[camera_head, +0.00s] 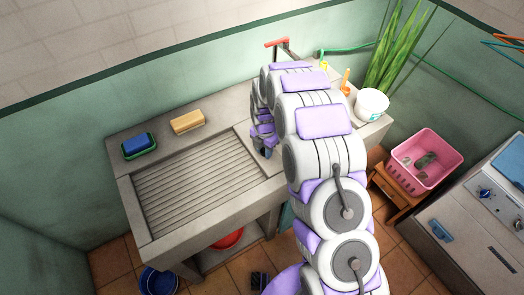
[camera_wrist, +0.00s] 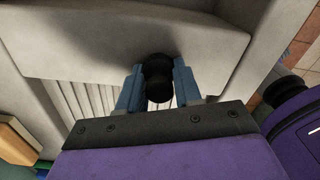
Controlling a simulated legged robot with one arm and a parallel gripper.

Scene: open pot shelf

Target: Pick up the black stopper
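The black stopper (camera_wrist: 158,76) shows in the wrist view, a small dark piece with a rounded top and a narrower waist. My gripper (camera_wrist: 159,82) has its two blue fingers on either side of it, close against both sides with no clear gap. What lies directly under the stopper is hidden, so I cannot tell whether it touches a surface. In the head view my gripper (camera_head: 267,152) points down by the right edge of the ribbed washboard, and the stopper is hidden behind my arm.
The stone sink's ribbed washboard (camera_head: 195,182) lies left of my gripper. A yellow block (camera_head: 188,122) and a blue sponge in a green dish (camera_head: 138,145) sit on its back ledge. A white pot (camera_head: 371,104) and a pink basket (camera_head: 425,160) stand to the right.

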